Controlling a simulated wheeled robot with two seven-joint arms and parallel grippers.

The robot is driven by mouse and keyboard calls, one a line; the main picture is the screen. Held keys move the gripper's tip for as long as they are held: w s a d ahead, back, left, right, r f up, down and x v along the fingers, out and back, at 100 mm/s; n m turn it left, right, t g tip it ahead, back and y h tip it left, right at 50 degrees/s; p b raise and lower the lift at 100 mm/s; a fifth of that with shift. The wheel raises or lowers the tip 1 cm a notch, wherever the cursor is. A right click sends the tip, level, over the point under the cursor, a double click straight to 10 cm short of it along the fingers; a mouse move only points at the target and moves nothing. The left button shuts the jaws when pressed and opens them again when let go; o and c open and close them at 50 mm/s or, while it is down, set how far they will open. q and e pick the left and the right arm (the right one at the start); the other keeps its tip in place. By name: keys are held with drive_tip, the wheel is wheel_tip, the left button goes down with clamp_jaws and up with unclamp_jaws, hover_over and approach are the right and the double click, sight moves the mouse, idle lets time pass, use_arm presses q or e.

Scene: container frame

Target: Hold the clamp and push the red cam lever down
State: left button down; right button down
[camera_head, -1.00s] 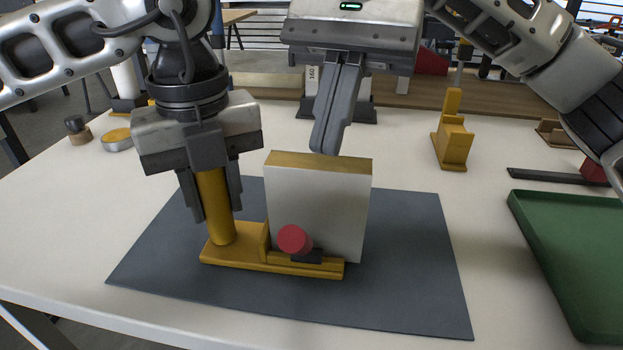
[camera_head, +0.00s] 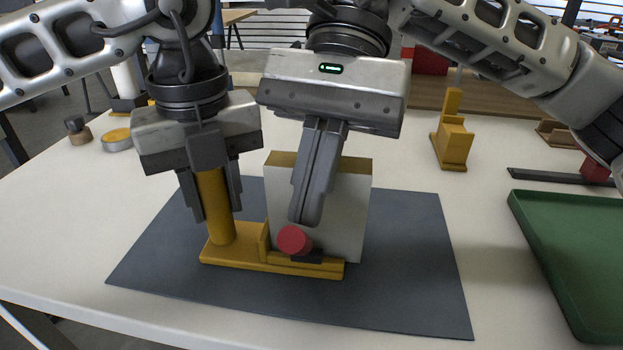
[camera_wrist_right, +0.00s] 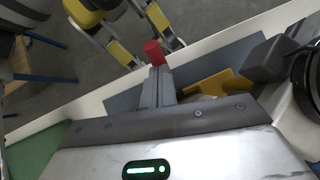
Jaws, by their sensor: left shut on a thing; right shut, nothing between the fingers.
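The yellow clamp (camera_head: 238,255) stands on the dark grey mat, its base in front of a pale block (camera_head: 345,205) with a tan top. My left gripper (camera_head: 212,205) is shut on the clamp's upright yellow post. The red cam lever (camera_head: 294,240) shows its round end low in front of the block, beside a small black part. My right gripper (camera_head: 305,220) is shut and empty, its fingertips just above the red lever. In the right wrist view, the fingertips (camera_wrist_right: 158,72) appear close to the red lever (camera_wrist_right: 154,50); whether they touch it I cannot tell.
The grey mat (camera_head: 410,290) has bare room to the right of the block. A green tray (camera_head: 580,250) lies at the right. Another yellow piece (camera_head: 453,145) stands behind, and a round tin (camera_head: 117,140) sits at the far left.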

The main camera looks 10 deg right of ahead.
sight(305, 234)
drive_tip(key=shift+s+a+f+t+h, duration=0.15)
drive_tip(key=shift+s+t, duration=0.15)
drive_tip(key=shift+t, duration=0.25)
drive_tip(key=shift+s+t+h, duration=0.15)
drive_tip(key=shift+s+t, duration=0.15)
drive_tip(key=shift+t, duration=0.25)
drive_tip(key=shift+s+a+f, duration=0.2)
drive_tip(key=shift+s, duration=0.3)
drive_tip(key=s+t, duration=0.1)
drive_tip(key=f+t+h, duration=0.1)
drive_tip(key=shift+s+a+n+t, duration=0.25)
drive_tip(key=shift+s+n+t, duration=0.05)
drive_tip(key=shift+s, duration=0.05)
use_arm(q)
drive_tip(key=shift+r, duration=0.1)
use_arm(e)
drive_tip(key=shift+s+a+f, duration=0.15)
drive_tip(key=shift+s+f, duration=0.45)
drive_tip(key=shift+f, duration=0.2)
drive_tip(key=shift+s+a+f, duration=0.15)
drive_tip(key=shift+s+f, duration=0.4)
drive_tip(key=shift+f, duration=0.25)
drive_tip(key=shift+s+f, duration=0.1)
drive_tip(key=shift+f, duration=0.05)
